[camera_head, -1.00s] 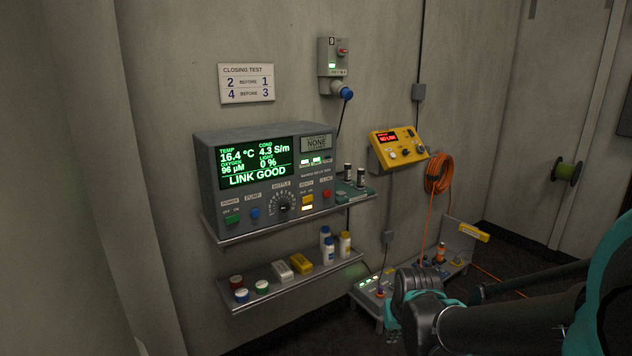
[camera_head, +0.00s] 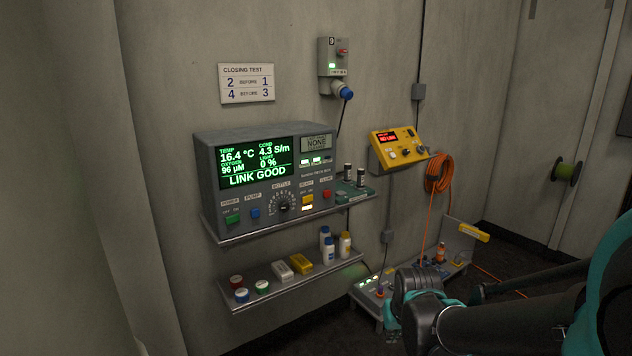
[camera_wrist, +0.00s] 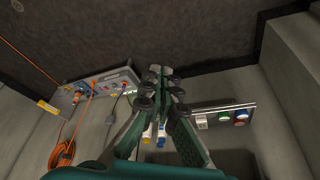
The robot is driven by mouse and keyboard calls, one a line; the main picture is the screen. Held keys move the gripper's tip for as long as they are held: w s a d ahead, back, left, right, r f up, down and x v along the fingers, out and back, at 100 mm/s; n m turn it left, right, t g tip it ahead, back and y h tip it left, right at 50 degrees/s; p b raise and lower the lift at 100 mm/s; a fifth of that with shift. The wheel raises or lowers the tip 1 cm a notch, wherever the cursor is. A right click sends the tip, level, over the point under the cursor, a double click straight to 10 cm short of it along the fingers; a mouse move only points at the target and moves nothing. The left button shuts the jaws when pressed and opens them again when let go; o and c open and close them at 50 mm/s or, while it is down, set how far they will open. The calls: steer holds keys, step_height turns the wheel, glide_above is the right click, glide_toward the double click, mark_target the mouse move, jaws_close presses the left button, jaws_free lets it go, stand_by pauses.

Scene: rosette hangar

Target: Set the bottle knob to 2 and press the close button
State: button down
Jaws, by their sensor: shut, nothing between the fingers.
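The grey deck unit (camera_head: 205,150) stands on the upper wall shelf in the head view. Its green screen (camera_head: 257,164) reads LINK GOOD. The bottle knob (camera_head: 285,206) is a dark dial ringed by small marks; I cannot read its setting. The close button (camera_head: 327,194) appears to be the red one at the panel's right end. Its display (camera_head: 317,143) reads NONE. My gripper (camera_wrist: 160,70) is shut and empty in the wrist view, pointing toward the dark floor. In the head view the arm is low at the right, away from the panel, and the fingertips are hidden.
A wall sign (camera_head: 246,83) reads CLOSING TEST, 2 before 1, 4 before 3. A lower shelf (camera_head: 300,276) holds caps, blocks and bottles. A yellow box (camera_head: 398,148) reads NO LINK beside a coiled orange cable (camera_head: 438,174). A grey tray (camera_head: 460,242) stands below it.

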mark_target(327, 193)
steer(key=w+d+r+t+h, duration=0.3)
steer(key=w+r, duration=0.2)
steer(key=w, duration=0.6)
steer(key=w+d+r+t+h, duration=0.3)
steer(key=w+d+r, duration=0.15)
steer(key=w, duration=0.75)
steer(key=w+a+r+n+t+y, duration=0.1)
steer(key=w+a+r+n+t, duration=0.2)
steer(key=w+a, duration=0.4)
steer(key=w+a+r+n+t+y, duration=0.1)
steer(key=w+a+r+n+t, duration=0.2)
steer(key=w+a, duration=0.5)
steer(key=shift+w+a+r+n+t, duration=0.3)
steer(key=shift+w+n+t, duration=0.45)
steer(key=shift+t, duration=0.35)
steer(key=shift+w+a, duration=0.8)
steer(key=shift+w, duration=0.4)
steer(key=shift+w+a, duration=0.75)
steer(key=shift+w, duration=0.4)
steer(key=shift+w+a, duration=0.8)
steer(key=shift+w, duration=0.4)
